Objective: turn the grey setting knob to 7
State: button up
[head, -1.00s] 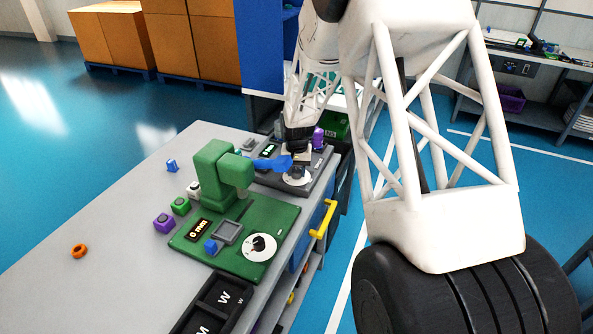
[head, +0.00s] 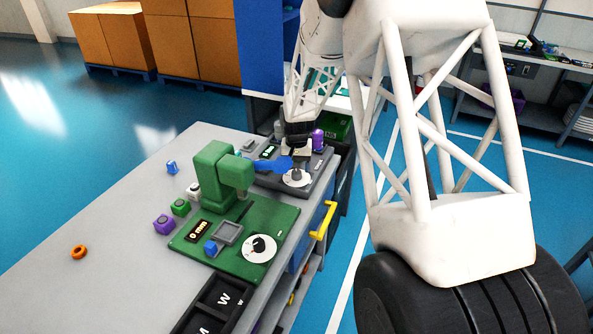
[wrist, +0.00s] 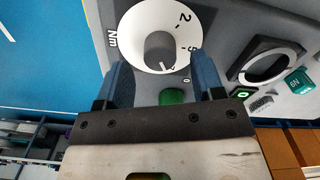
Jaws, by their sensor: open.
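The grey setting knob (wrist: 160,48) sits in the middle of a white dial (wrist: 148,20) in the wrist view. The figures 2 and 5 can be read on the dial; the mark by the knob's lower right is too small to read surely. My gripper (wrist: 158,66) is open, with one blue finger on each side of the picture and the knob beyond the tips, apparently untouched. In the head view the knob (head: 296,174) and its dial (head: 303,183) show just below my gripper (head: 290,154).
The dial is on a dark grey test device (head: 322,172) at the bench's far end. A green device (head: 270,222) with its own dial stands nearer. A yellow handle (head: 324,220) juts from the bench's side. The bench's left part (head: 110,215) is mostly clear.

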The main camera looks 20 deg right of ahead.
aim_at(296, 171)
jog(key=shift+r, duration=2.7)
